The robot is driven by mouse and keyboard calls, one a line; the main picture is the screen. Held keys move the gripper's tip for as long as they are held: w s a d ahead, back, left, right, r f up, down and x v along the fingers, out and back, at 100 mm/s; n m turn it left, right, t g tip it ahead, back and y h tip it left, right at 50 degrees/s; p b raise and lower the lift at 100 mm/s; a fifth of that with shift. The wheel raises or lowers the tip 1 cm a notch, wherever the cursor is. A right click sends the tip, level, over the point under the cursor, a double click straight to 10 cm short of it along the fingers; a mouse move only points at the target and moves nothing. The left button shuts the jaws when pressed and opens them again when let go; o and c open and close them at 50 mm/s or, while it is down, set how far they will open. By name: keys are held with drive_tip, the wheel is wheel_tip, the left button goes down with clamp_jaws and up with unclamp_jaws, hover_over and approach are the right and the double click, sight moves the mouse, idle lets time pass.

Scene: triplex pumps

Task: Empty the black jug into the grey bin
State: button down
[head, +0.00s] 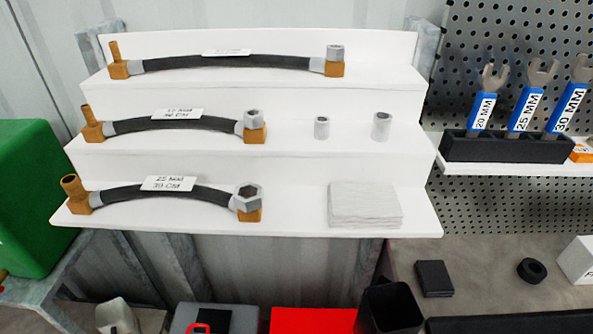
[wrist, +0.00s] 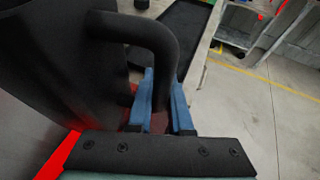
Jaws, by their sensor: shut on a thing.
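The black jug (wrist: 50,70) fills the left of the wrist view, with its dark handle (wrist: 135,30) bending over to the right and down. My gripper (wrist: 163,92), with blue fingers, is shut on the handle. In the head view the open black jug (head: 392,306) shows at the bottom edge, right of a red surface. Its lower part is cut off and its contents cannot be made out. My gripper is outside the head view. I cannot identify the grey bin with certainty in either view.
A white stepped shelf (head: 250,150) with hoses, fittings and a stack of cloths (head: 365,205) stands behind the jug. A red surface (head: 312,320) lies left of it. A black tray (wrist: 185,35) lies to the right. Open floor (wrist: 245,105) shows at right.

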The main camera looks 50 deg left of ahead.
drive_tip(key=s+d+f+n+y, duration=0.3)
drive_tip(key=d+f, duration=0.3)
drive_tip(key=f, duration=0.2)
drive_tip(key=shift+d+t+y, duration=0.3)
drive_tip(key=shift+d+y, duration=0.1)
drive_tip(key=shift+a, duration=0.1)
